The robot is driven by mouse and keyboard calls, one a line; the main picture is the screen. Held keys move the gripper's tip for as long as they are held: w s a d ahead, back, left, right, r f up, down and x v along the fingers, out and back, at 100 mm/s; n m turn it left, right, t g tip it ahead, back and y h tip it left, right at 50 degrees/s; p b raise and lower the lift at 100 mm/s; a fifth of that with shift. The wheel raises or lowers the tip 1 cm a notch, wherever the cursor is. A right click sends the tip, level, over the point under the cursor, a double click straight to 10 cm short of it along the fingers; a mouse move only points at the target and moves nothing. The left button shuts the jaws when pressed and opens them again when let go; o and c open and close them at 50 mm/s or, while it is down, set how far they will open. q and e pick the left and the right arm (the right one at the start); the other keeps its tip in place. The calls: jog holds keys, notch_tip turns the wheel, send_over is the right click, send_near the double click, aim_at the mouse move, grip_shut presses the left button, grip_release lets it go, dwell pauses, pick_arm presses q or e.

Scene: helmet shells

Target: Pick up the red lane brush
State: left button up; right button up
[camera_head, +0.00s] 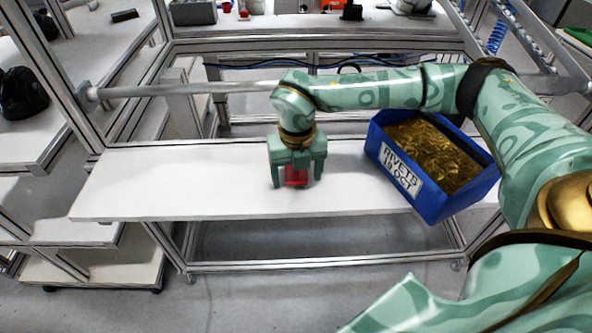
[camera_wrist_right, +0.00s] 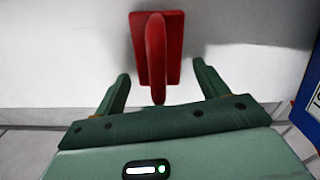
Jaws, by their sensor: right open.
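The red lane brush (camera_head: 296,177) is on the white bench between the fingers of my right gripper (camera_head: 297,184), partly hidden by the gripper in the head view. In the right wrist view the brush (camera_wrist_right: 157,55) shows a flat red block with a raised red handle along its middle. My right gripper (camera_wrist_right: 160,92) is open, with one finger on either side of the handle's near end and a gap on both sides. The handle's near end lies between the fingers, and the block extends beyond the fingertips. My left gripper is not in view.
A blue bin (camera_head: 432,208) labelled "RIVETS 19 OCT", full of brass rivets (camera_head: 432,155), stands on the bench to the right of the gripper. The white bench (camera_head: 150,185) is clear to the left. A grey rail (camera_head: 190,90) runs behind the bench.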

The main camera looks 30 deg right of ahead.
jog(key=shift+s+a+r, duration=0.15)
jog(key=shift+s+r, duration=0.1)
jog(key=c, duration=1.2)
